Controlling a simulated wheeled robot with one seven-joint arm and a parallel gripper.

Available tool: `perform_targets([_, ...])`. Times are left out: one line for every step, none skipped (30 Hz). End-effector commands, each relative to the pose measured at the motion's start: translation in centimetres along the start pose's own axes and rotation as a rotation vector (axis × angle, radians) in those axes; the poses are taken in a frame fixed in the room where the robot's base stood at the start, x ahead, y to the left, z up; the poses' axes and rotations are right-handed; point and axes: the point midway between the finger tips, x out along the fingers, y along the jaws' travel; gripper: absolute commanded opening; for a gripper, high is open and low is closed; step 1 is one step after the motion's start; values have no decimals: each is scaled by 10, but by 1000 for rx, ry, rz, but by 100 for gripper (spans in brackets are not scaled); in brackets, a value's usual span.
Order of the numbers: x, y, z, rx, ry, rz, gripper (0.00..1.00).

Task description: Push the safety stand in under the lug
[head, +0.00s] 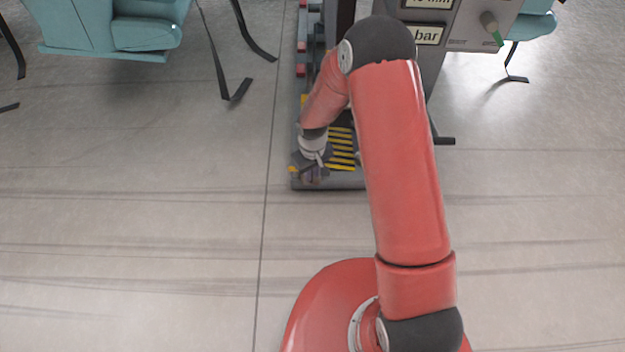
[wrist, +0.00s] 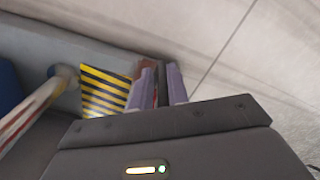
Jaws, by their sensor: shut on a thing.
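My gripper (head: 312,175) reaches down to the near left corner of a dark grey base in the head view. In the wrist view its two purple-grey fingers (wrist: 159,82) are shut on a narrow dark reddish part (wrist: 157,92). Most of that part is hidden, and I cannot tell for sure whether it belongs to the safety stand. A red and white striped bar (wrist: 30,112) with a pale round end lies left of the fingers, apart from them. I cannot make out the lug in either view.
A yellow and black striped plate (wrist: 104,92) lies beside the fingers; it also shows in the head view (head: 341,150). A grey panel with labels (head: 440,60) stands at the back right. Teal seats (head: 110,28) stand at the back left. The floor in front is clear.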

Motion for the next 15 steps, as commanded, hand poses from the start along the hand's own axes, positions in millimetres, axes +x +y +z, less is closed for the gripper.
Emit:
perform_targets([0, -6, -4, -11, 7, -5, 0])
perform_targets([0, -6, -4, -12, 7, -6, 0])
perform_targets([0, -6, -4, -12, 6, -6, 0])
perform_targets([0, -6, -4, -12, 6, -6, 0])
perform_targets([0, -6, -4, -12, 6, -6, 0])
perform_targets([0, -7, -4, -12, 7, -6, 0])
perform_targets([0, -7, -4, -12, 7, -6, 0])
perform_targets([0, -7, -4, -12, 7, -6, 0])
perform_targets([0, -7, -4, -13, 7, -6, 18])
perform_targets([0, -7, -4, -13, 7, -6, 22])
perform_targets([0, -7, -4, -12, 7, -6, 26])
perform_targets([0, -6, -4, -12, 7, -6, 31])
perform_targets([0, -6, -4, -11, 6, -5, 32])
perform_targets([0, -6, -4, -11, 6, -5, 32])
perform_targets([0, -5, -4, -10, 6, -5, 32])
